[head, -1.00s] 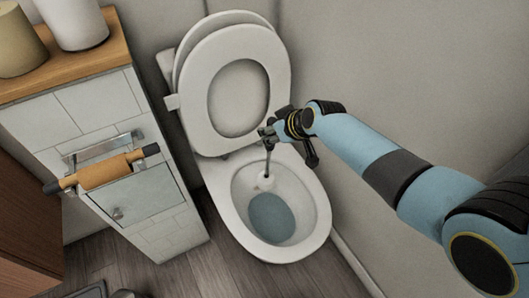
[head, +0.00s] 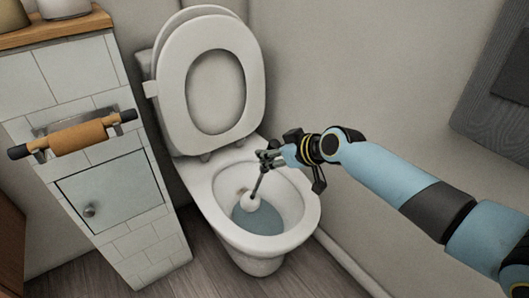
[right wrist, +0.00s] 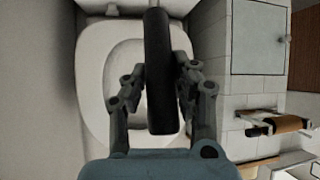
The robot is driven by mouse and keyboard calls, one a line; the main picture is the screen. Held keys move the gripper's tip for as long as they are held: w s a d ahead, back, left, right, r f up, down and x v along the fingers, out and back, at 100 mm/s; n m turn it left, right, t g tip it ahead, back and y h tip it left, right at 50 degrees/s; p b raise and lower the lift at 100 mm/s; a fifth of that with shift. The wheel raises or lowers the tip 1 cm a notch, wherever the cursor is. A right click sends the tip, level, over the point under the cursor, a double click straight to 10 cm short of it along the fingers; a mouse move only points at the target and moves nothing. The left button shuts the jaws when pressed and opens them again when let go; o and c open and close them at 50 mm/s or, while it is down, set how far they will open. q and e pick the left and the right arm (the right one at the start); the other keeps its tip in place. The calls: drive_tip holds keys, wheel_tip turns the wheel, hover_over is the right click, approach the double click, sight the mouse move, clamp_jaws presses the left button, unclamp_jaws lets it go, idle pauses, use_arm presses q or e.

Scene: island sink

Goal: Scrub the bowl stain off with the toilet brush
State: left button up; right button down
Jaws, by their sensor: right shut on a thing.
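The toilet brush has a dark handle and a round white head (head: 252,203). My right gripper (head: 268,159) is shut on the handle above the back of the toilet bowl (head: 311,216). The brush slants down into the bowl, with its head by the back edge of the water. A small brownish mark (head: 243,190) shows on the inner back wall just above the brush head; I cannot tell if they touch. In the right wrist view the black handle (right wrist: 158,80) sits between my fingers and hides part of the bowl. My left gripper is out of view.
The toilet lid and seat (head: 258,88) stand raised behind the bowl. A tiled cabinet (head: 135,238) with a paper roll holder (head: 80,138) stands on the left. A wall is close on the right. Dark wooden floor lies in front.

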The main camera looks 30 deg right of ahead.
drive_tip(key=shift+w+f, duration=0.2)
drive_tip(key=shift+w, duration=0.05)
drive_tip(key=b+x, duration=0.2)
drive_tip(key=shift+w+f, duration=0.25)
drive_tip(key=shift+f, duration=0.05)
drive_tip(key=shift+w+f+b, duration=0.2)
drive_tip(key=shift+w+b, duration=0.1)
drive_tip(key=shift+b, duration=0.25)
drive_tip(key=shift+w+f+b, duration=0.25)
drive_tip(key=shift+w+b, duration=0.2)
drive_tip(key=shift+w, duration=0.05)
drive_tip(key=shift+w+f, duration=0.1)
drive_tip(key=shift+w, duration=0.15)
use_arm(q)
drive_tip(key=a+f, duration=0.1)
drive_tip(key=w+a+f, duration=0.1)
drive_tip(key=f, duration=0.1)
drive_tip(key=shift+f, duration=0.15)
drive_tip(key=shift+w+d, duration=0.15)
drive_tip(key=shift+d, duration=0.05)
